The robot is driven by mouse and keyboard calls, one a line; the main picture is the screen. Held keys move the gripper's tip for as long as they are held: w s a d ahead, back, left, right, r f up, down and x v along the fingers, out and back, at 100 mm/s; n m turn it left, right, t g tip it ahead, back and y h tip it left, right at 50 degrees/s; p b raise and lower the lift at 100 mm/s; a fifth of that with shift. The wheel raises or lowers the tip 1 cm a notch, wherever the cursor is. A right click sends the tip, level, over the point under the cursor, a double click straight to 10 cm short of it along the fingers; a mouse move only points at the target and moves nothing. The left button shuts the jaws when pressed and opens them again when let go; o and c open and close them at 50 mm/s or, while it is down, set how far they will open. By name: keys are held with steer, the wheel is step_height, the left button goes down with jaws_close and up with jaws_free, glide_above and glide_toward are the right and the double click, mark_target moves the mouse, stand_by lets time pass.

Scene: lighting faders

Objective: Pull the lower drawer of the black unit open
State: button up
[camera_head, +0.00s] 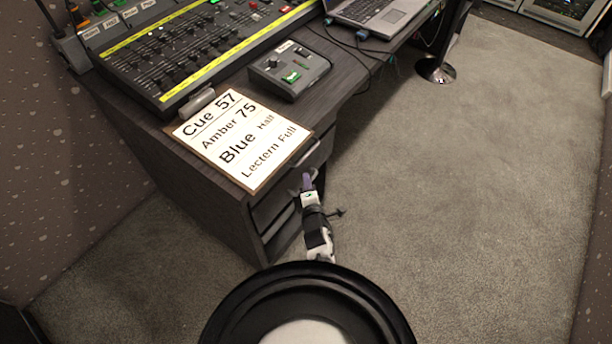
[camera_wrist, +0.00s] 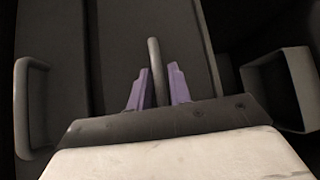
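The dark drawer unit (camera_head: 232,215) stands under the near end of the desk, with its drawer fronts facing right in the head view. In the wrist view a dark drawer front (camera_wrist: 120,50) fills the middle. A grey bar handle (camera_wrist: 153,55) on it runs between the two purple fingers of my gripper (camera_wrist: 158,88). The fingers are apart, one on each side of the bar, with a visible gap on the right. In the head view my gripper (camera_head: 307,182) is at the drawer side, below the sign board. I cannot tell surely which drawer this handle belongs to.
Another handle (camera_wrist: 33,105) is at the left of the wrist view, and a grey bracket-like handle (camera_wrist: 285,85) is at the right. A cue sign (camera_head: 240,137) lies at the desk edge above my gripper. The carpet (camera_head: 450,200) to the right is clear.

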steer(key=shift+w, duration=0.2)
jaws_close()
steer(key=shift+s+d, duration=0.1)
steer(key=shift+s, duration=0.05)
